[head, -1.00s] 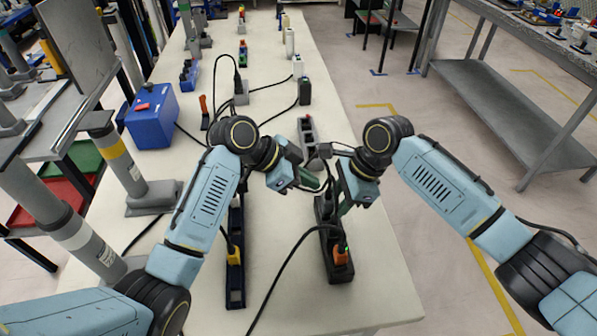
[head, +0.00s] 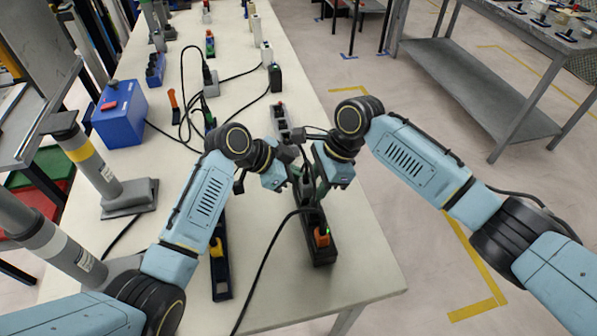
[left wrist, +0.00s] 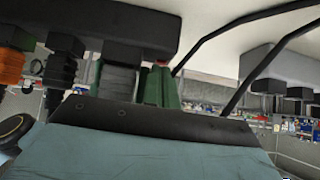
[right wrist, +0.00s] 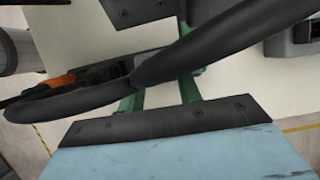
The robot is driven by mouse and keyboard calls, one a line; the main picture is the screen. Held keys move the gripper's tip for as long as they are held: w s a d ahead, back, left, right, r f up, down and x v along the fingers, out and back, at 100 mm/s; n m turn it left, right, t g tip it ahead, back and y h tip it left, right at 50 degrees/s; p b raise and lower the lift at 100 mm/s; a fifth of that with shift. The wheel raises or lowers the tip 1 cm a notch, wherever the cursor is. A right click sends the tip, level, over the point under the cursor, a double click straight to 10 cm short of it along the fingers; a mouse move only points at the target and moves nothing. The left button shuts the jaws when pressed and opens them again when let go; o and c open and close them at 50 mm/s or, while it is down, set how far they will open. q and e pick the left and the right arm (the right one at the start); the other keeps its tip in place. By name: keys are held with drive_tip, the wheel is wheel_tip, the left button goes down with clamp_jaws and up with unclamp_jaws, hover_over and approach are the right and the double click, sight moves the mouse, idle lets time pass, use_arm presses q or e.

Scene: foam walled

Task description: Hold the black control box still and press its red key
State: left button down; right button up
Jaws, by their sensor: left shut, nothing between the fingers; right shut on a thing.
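A long black box (head: 318,250) with an orange plug (head: 322,236) and a small green light lies near the front right of the table. My right gripper (head: 320,190) is shut on its far part; its green fingers (right wrist: 160,95) sit apart in the right wrist view, partly behind a thick black cable. My left gripper (head: 292,170) is shut and empty, close to the right one at the box's far part. Its green fingers (left wrist: 160,86) show together beside a row of plugs under a dark bar (left wrist: 90,25). I cannot make out a red key on the black box.
A dark blue strip (head: 221,265) with a yellow part lies left of the box. A blue box (head: 121,125) with a red button stands further left. Cables and small devices run along the table's back. A grey post (head: 95,165) stands at the left.

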use_arm(q)
drive_tip(key=shift+s+a+f, duration=0.2)
drive_tip(key=shift+f, duration=0.5)
use_arm(e)
drive_tip(key=shift+a, duration=0.15)
use_arm(q)
drive_tip(key=shift+a+r, duration=0.15)
drive_tip(key=shift+a, duration=0.05)
drive_tip(key=r+v, duration=0.1)
drive_tip(key=v, duration=0.9)
drive_tip(key=shift+w+d, duration=0.3)
drive_tip(key=shift+d, duration=0.1)
use_arm(e)
drive_tip(key=o, duration=1.2)
drive_tip(key=shift+r, duration=0.1)
